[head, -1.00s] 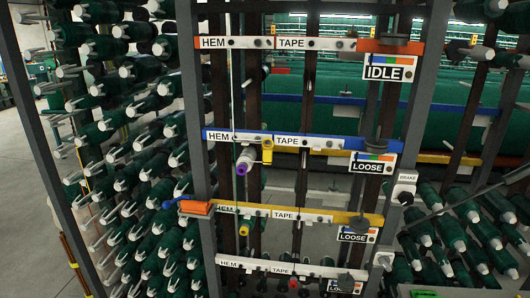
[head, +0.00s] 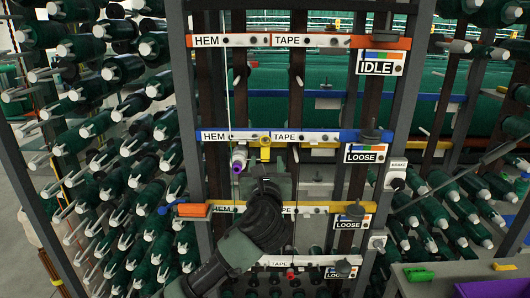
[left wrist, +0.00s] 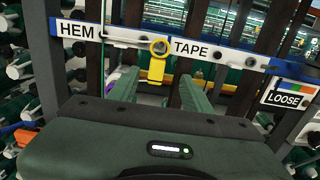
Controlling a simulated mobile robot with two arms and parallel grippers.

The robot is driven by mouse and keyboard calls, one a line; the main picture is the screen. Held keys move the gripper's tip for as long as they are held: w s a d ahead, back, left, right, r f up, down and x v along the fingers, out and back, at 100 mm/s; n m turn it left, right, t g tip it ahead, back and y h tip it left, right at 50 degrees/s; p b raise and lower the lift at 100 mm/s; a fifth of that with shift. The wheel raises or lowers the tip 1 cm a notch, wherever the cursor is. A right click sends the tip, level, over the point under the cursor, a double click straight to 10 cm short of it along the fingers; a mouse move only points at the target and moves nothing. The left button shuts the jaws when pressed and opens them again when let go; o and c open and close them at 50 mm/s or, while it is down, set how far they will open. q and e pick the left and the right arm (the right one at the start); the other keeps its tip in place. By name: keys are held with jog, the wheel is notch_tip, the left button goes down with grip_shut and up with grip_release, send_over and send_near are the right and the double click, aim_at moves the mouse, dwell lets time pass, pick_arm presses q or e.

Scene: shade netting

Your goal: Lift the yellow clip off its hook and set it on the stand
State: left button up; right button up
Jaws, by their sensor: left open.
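The yellow clip (head: 265,147) hangs from the blue rail between the HEM and TAPE labels. In the left wrist view the clip (left wrist: 156,68) shows its ring at the top and its flat body hanging down. My left gripper (head: 270,178) is just below and in front of the clip in the head view. In the left wrist view its two green fingers (left wrist: 158,90) are apart and empty, with the clip seen between them, farther ahead. I see no contact. I cannot make out which thing is the stand. My right gripper is not in view.
A purple-ended white spool (head: 238,160) hangs just left of the clip. An orange block (head: 193,210) is on the yellow rail's left end. Dark posts flank the rails.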

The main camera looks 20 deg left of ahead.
aim_at(265, 150)
pick_arm(q)
jog(key=x, duration=0.2)
jog(key=p+x, duration=0.1)
jog(key=x, duration=0.1)
jog(key=p+x, duration=0.1)
jog(key=x, duration=0.1)
jog(key=shift+w+a+r, duration=0.25)
jog(key=shift+w+a+f+p, duration=0.15)
jog(key=shift+w+p, duration=0.15)
jog(key=shift+w, duration=0.1)
jog(key=c, duration=0.9)
grip_shut()
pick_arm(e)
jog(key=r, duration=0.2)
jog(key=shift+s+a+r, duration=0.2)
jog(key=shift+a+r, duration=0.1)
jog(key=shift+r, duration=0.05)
